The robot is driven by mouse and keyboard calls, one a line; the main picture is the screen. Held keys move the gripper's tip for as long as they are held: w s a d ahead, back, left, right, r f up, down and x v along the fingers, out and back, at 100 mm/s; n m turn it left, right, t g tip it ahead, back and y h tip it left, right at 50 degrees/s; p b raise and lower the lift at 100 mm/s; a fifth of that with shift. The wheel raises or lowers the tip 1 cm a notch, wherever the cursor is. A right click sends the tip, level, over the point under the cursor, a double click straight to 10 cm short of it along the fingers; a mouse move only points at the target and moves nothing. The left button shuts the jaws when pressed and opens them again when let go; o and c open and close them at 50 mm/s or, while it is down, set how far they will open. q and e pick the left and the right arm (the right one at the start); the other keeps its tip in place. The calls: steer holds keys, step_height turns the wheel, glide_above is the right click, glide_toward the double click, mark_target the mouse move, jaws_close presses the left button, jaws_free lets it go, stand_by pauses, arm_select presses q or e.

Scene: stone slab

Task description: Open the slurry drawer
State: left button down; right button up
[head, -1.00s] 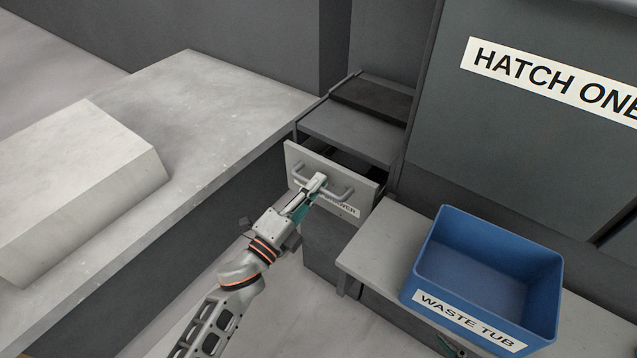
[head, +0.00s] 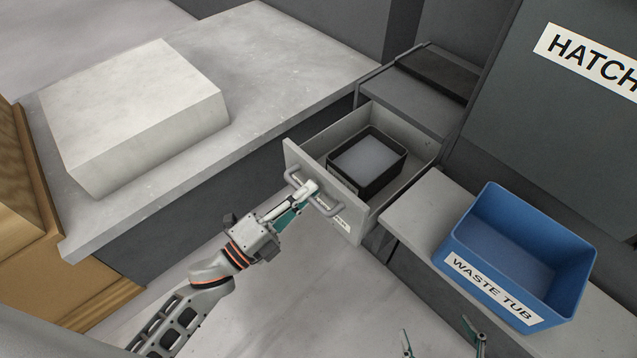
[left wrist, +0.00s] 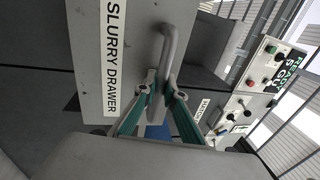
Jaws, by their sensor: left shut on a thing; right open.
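The slurry drawer (head: 318,187) is pulled out of its grey cabinet in the head view, with a dark open-topped box (head: 366,163) holding a grey surface inside it. Its front, labelled SLURRY DRAWER, shows close up in the left wrist view (left wrist: 92,75). My left gripper (head: 308,190) is shut on the drawer's bar handle (head: 328,208); the fingers close around the handle in the left wrist view (left wrist: 160,92). My right gripper (head: 442,345) is open and empty at the bottom edge of the head view, only its fingertips showing.
A blue waste tub (head: 465,240) stands on a low grey bench (head: 410,215) right of the drawer. A pale stone block (head: 130,115) lies on the grey counter (head: 270,50) at left. Floor in front of the drawer is clear.

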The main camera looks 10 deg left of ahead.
arm_select(q)
steer(key=shift+s+a, duration=0.25)
steer(key=c, duration=2.1)
jaws_free()
steer(key=v, duration=1.2)
